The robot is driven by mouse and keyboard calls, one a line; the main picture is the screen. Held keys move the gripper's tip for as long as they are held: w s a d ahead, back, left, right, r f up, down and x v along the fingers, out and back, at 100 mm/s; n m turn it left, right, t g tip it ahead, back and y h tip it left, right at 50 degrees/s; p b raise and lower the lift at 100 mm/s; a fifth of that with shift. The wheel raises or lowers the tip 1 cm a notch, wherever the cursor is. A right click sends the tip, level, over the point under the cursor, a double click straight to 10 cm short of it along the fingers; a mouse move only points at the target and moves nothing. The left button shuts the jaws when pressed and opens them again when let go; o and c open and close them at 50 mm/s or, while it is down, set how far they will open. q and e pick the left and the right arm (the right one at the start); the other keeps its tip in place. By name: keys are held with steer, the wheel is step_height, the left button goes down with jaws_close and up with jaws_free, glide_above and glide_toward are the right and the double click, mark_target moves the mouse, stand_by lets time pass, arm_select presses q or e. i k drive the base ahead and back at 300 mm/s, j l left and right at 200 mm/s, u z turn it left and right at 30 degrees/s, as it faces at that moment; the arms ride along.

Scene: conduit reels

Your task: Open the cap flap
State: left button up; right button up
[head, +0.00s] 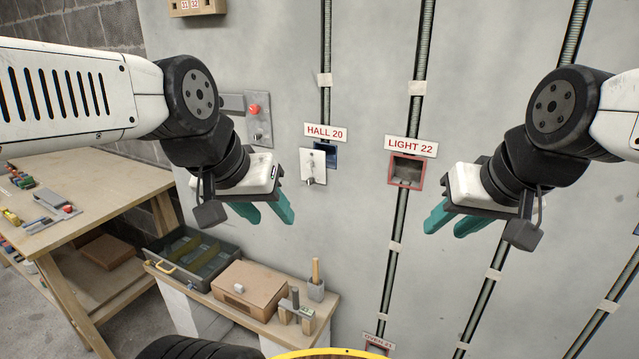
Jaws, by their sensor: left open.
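A pale square plate with a small metal knob or latch (313,167) is on the wall under the HALL 20 label (325,132). It looks like the cap flap. A dark blue box (331,155) shows at its right and upper edge; I cannot tell whether the flap is fully closed over it. My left gripper (268,212) is open and empty, left of and below the flap, apart from it. My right gripper (454,222) is open and empty, right of and below the red-framed box.
A red-framed open box (406,171) sits under the LIGHT 22 label (410,146). Conduits (417,60) run down the wall. A grey panel with a red button (257,120) is at left. A low bench (262,322) holds a tray (190,257) and tools. A wooden table (95,185) stands left.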

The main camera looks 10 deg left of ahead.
mark_target(257, 286)
steer(key=i+j+u, duration=0.2)
steer(key=j, duration=0.25)
steer(key=j+u, duration=0.15)
steer(key=j, duration=0.3)
steer(key=i+j+u, duration=0.2)
steer(key=j, duration=0.15)
